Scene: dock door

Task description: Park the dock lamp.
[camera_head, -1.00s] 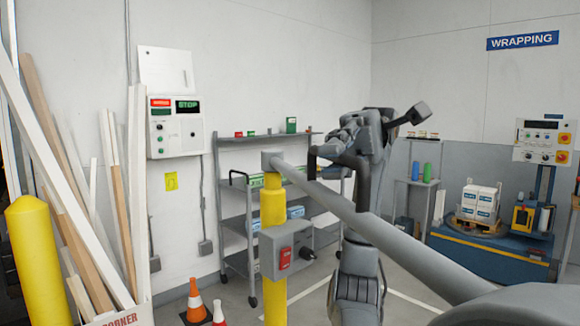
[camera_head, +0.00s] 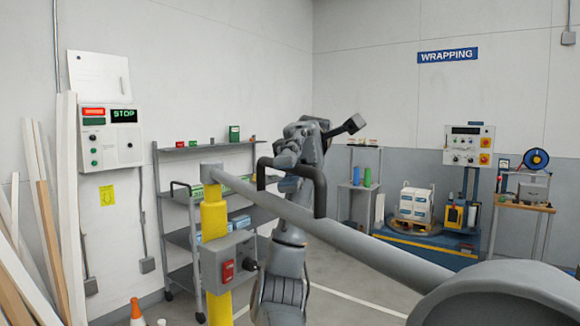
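The dock lamp is a long grey arm (camera_head: 365,246) running from the yellow post (camera_head: 216,222) toward me. It ends in a large round grey head (camera_head: 500,296), cut by the lower right edge. A dark U-shaped handle (camera_head: 294,170) stands on the arm. My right gripper (camera_head: 300,147) is at the handle's top bar, overlapping it in the picture. Its fingers are not clear, so I cannot tell whether they hold the bar. A grey box with a red switch (camera_head: 227,270) and a dark knob (camera_head: 249,267) is on the post. My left gripper is out of view.
A control panel (camera_head: 110,137) showing STOP hangs on the left wall. A grey shelf cart (camera_head: 178,195) stands behind the post. Planks (camera_head: 72,210) lean at left; a cone (camera_head: 137,311) is below. The blue wrapping machine (camera_head: 425,240) stands at right. Floor between is open.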

